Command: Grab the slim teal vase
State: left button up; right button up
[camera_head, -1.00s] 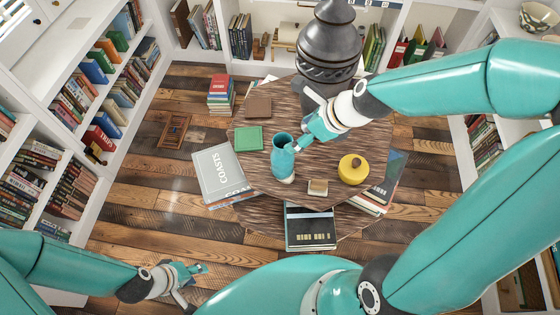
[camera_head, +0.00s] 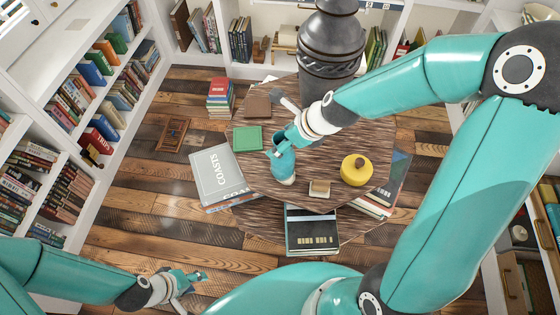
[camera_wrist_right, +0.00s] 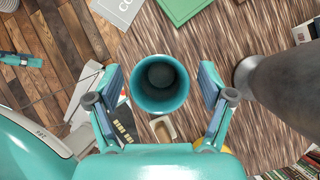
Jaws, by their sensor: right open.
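The slim teal vase (camera_head: 284,169) stands upright on the round wooden table (camera_head: 322,160). In the right wrist view its round open mouth (camera_wrist_right: 160,84) lies between the two fingers of my right gripper (camera_wrist_right: 160,92), with a gap on each side. My right gripper (camera_head: 280,145) is open at the top of the vase in the head view and hides part of its rim. My left gripper (camera_head: 192,281) is low at the lower left, over the floor, far from the vase; whether its fingers are apart is too small to tell.
A large dark urn (camera_head: 331,60) stands behind. Books sit around the table, and bookshelves line the walls.

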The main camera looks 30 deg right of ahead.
grip_shut()
jog(key=shift+r, duration=0.2)
dwell(0.4)
